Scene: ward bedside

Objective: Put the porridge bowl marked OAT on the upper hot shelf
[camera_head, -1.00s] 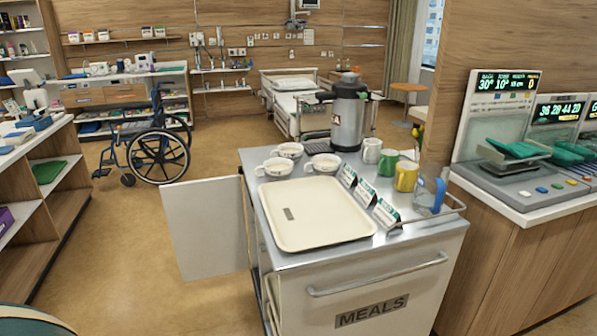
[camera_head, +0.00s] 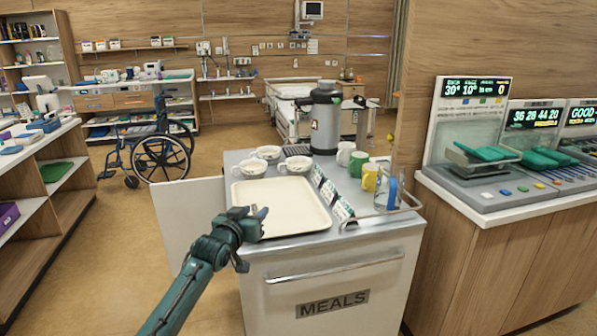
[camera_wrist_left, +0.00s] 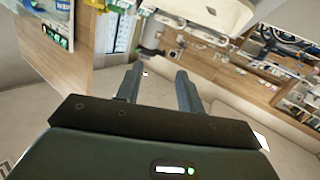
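Three white two-handled bowls stand at the back left of the meal trolley's metal top (camera_head: 300,233): a rear bowl (camera_head: 267,153), a left bowl (camera_head: 250,168) and a right bowl (camera_head: 296,165). Their markings are too small to read, so I cannot tell which is OAT. The trolley's side door (camera_head: 183,222) stands open to the left; the hot shelves inside are hidden from this angle. My left gripper (camera_head: 258,213) is at the tray's front left corner in the head view, away from the bowls. In the left wrist view its fingers (camera_wrist_left: 158,88) are apart with nothing between them. My right gripper is not in view.
A cream tray (camera_head: 283,205) covers the trolley's front left top. Small label cards (camera_head: 328,191), mugs (camera_head: 370,177), a clear jug (camera_head: 386,194) and a steel urn (camera_head: 326,125) stand around it. A counter with displays (camera_head: 510,205) is at right.

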